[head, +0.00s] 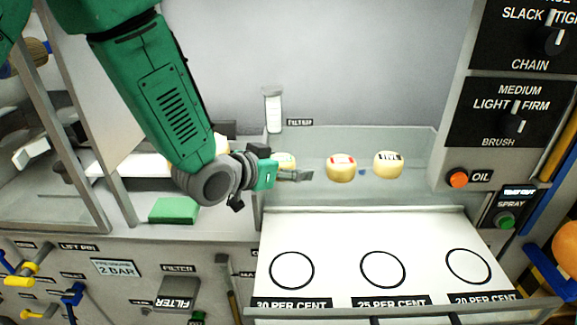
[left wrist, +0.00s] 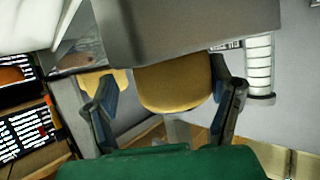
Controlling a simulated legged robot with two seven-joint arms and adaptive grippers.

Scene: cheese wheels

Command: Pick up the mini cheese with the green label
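The mini cheese with the green label (head: 284,160) sits in the clear-walled tray at the back, leftmost of the row. My left gripper (head: 300,175) is in front of it in the head view and hides its lower part. In the left wrist view a yellow cheese (left wrist: 175,88) shows between the two spread fingers of my left gripper (left wrist: 168,98). A gap shows on its left side; its right side is close to the other finger, and I cannot tell whether they touch. Its label is hidden there. My right gripper is not in view.
A red-labelled cheese (head: 341,170) and a black-labelled cheese (head: 388,166) stand to the right in the tray (head: 420,140). A white bottle (head: 273,110) stands behind. The white board (head: 330,235) with black circles in front is clear. A green block (head: 174,210) lies at left.

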